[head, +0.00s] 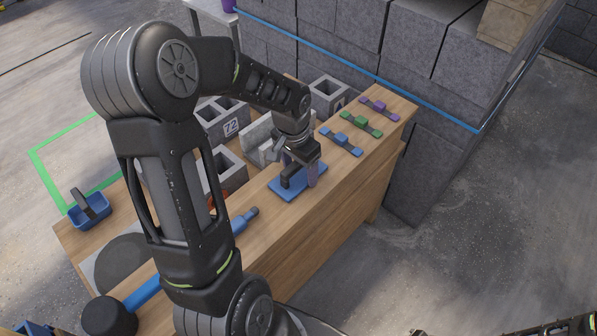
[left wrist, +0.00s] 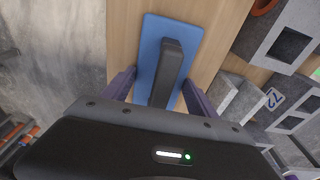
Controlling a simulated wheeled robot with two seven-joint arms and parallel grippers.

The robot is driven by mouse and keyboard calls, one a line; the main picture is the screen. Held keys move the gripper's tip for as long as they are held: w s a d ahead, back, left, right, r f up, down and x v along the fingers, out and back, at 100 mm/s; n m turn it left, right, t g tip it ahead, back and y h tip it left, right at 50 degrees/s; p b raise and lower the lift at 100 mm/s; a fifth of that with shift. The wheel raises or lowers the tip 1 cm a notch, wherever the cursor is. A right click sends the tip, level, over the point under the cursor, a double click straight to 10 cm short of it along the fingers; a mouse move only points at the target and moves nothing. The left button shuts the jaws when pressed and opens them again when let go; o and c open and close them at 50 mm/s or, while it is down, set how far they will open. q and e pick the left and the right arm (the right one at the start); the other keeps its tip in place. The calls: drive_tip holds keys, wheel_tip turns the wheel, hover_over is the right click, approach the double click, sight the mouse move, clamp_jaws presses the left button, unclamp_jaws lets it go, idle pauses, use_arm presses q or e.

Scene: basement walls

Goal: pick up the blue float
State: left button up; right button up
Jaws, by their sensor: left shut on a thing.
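The blue float (head: 285,193) is a flat blue plate with a dark bar handle, at the middle of the wooden bench. My left gripper (head: 299,178) is over it, pointing down and shut on it. In the left wrist view the float's plate (left wrist: 150,50) lies between the two fingers (left wrist: 160,97), one on each side, with the dark handle running lengthwise between them. The float looks flat on the bench; whether there is a gap under it I cannot tell. The gripper hides part of it. My right gripper is not in view.
Blue (head: 341,142), green (head: 361,123) and purple (head: 380,108) small handled pieces lie farther along the wooden bench (head: 330,205). A blue-handled tool (head: 243,221) and a blue tray (head: 88,212) lie nearer. Concrete blocks (head: 327,92) stand along the left side. Stacked grey blocks (head: 395,45) rise behind.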

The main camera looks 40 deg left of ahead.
use_arm(q)
wheel_tip(320, 180, up, 10)
drive_tip(key=shift+r, duration=0.1)
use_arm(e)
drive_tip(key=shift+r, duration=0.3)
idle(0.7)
